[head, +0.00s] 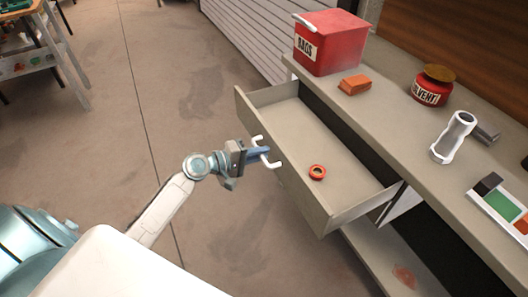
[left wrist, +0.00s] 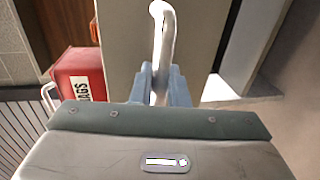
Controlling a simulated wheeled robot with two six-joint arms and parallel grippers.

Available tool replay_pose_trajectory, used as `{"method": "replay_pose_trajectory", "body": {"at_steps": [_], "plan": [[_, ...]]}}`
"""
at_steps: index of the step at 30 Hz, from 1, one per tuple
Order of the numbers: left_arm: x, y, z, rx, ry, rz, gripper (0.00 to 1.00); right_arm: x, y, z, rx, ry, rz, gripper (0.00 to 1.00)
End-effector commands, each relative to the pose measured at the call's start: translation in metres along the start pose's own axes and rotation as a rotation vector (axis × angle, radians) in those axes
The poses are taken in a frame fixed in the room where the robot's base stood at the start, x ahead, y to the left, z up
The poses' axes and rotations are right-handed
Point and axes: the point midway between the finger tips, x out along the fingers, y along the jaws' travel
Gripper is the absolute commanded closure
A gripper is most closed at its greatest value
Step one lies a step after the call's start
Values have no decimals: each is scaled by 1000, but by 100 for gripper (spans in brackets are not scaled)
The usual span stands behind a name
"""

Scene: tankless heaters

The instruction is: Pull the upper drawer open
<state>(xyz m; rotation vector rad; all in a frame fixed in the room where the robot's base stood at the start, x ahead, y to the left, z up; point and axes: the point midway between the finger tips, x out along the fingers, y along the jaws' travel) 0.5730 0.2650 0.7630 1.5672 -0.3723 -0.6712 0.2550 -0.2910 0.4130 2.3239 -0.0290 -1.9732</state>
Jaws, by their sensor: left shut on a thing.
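The upper drawer (head: 285,118) stands pulled out from the grey cabinet in the head view, its inside showing. A small red-orange ring (head: 317,172) lies in it. A white bar handle (head: 262,146) is on the drawer front. My left gripper (head: 262,154) is at the drawer front and shut on the handle. In the left wrist view the handle (left wrist: 163,40) runs between the two blue-grey fingers (left wrist: 160,86), with the drawer front (left wrist: 118,38) behind it. My right gripper is not in view.
On the cabinet top (head: 390,126) are a red RAGS box (head: 330,45), an orange block (head: 354,85), a red SOLVENT jar (head: 431,88), a grey-white cylinder (head: 453,138) and a tray of coloured pieces (head: 497,207). Open concrete floor (head: 195,90) lies left of the drawer.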

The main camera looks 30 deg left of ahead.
Motion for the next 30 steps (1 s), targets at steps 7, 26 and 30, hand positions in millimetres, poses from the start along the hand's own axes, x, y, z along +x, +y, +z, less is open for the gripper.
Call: {"method": "replay_pose_trajectory", "body": {"at_steps": [7, 26, 30], "plan": [[0, -1, 0, 0, 1, -1, 100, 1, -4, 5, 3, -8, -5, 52], [-28, -3, 0, 4, -1, -6, 81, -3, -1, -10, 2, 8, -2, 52], [-50, -4, 0, 4, 0, -6, 81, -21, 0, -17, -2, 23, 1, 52]]}}
